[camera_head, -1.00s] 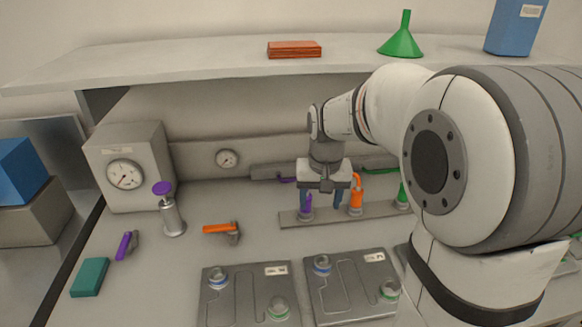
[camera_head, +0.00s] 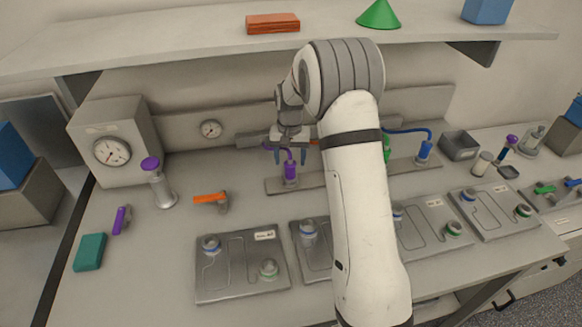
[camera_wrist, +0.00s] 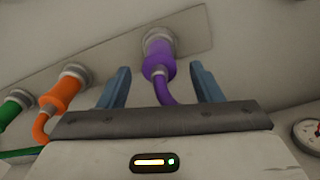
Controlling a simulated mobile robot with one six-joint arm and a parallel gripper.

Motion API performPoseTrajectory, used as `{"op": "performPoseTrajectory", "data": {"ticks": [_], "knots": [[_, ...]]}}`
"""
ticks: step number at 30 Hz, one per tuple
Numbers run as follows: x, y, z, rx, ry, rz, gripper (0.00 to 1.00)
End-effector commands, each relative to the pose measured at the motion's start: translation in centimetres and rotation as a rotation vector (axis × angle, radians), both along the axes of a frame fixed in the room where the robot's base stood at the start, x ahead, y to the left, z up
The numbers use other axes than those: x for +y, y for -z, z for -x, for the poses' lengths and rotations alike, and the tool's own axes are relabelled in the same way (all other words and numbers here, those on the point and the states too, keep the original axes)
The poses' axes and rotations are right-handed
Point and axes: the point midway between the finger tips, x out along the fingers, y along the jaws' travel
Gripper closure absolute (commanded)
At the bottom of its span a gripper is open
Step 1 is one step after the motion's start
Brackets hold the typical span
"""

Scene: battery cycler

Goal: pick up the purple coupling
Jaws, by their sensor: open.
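The purple coupling (camera_head: 291,172) stands upright in a socket on the grey strip (camera_head: 270,186) at the back of the bench, with a purple hose from its top. My gripper (camera_head: 290,156) is right at its upper part, with blue fingers open on either side. In the wrist view the purple coupling (camera_wrist: 158,59) shows between the two spread fingers of my gripper (camera_wrist: 159,70), with clear gaps on both sides. How deep it sits between them I cannot tell. Its hose runs back under the gripper body.
An orange coupling (camera_wrist: 66,88) and a green coupling (camera_wrist: 14,105) stand on the same strip; my arm hides the orange one in the head view. A blue coupling (camera_head: 424,151) is farther right. A shelf (camera_head: 200,52) overhangs behind. Grey plates (camera_head: 240,284) lie in front.

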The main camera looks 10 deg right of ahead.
Motion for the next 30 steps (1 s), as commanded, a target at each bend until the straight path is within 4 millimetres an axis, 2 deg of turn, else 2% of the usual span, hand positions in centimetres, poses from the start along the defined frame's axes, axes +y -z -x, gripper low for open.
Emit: {"op": "performPoseTrajectory", "data": {"ticks": [7, 16, 30], "knots": [[0.0, 3.3, 0.1, 0.002, 0.0, 0.0, 0.41], [-0.1, 3.9, 0.1, 0.0, 0.001, 0.0, 0.42], [-0.1, 3.9, 0.1, 0.0, 0.002, 0.0, 0.8]]}}
